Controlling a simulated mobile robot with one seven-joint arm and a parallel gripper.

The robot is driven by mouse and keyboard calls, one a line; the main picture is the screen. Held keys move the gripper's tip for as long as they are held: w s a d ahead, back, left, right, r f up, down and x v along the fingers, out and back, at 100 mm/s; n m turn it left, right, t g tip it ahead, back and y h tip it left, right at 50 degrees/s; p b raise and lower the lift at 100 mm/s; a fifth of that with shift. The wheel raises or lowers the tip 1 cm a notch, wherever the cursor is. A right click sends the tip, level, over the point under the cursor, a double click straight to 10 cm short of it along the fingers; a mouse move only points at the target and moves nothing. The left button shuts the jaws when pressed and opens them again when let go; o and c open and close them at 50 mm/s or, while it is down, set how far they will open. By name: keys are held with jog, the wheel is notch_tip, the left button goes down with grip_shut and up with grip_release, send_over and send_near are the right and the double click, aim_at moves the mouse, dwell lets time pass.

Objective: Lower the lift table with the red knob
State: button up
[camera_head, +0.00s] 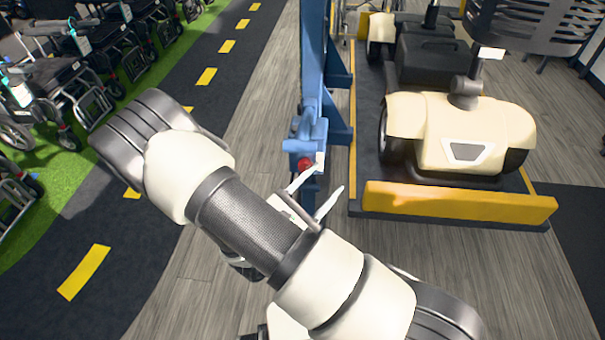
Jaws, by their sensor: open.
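The red knob (305,164) sits low on the blue post of the lift (312,70), in the middle of the head view. The lift table (364,195) is a dark platform with yellow edges to the right of the post. A cream scooter (460,125) stands on it. My gripper (318,190) is just below the knob in the picture, its two pale fingers spread apart and empty. One fingertip shows close to the knob; I cannot tell whether it touches. My arm hides the gripper's body in part.
A row of wheelchairs (60,85) stands on green flooring at the left. A dark lane with yellow dashes (84,272) runs beside it. A yellow end plate (455,203) edges the platform's near side. Grey wood floor (245,110) is clear left of the post.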

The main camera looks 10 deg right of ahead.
aim_at(305, 169)
jog(key=a+f+n+t+y+b, duration=0.1)
jog(key=a+f+n+t+y, duration=0.3)
jog(key=f, duration=0.3)
jog(key=a+f+n+t+y+b, duration=0.1)
jog(key=a+f+n+y, duration=0.1)
jog(key=f+n+y, duration=0.4)
jog(key=shift+m+h, duration=0.5)
jog(key=shift+h, duration=0.3)
jog(key=b+x, duration=0.1)
jog(key=x, duration=0.4)
jog(key=b+x, duration=0.1)
jog(key=x, duration=0.5)
jog(key=f+x, duration=0.1)
jog(key=x, duration=0.5)
jog(key=shift+w+b, duration=0.25)
jog(key=shift+b, duration=0.15)
jog(key=c, duration=1)
jog(key=shift+c, duration=0.2)
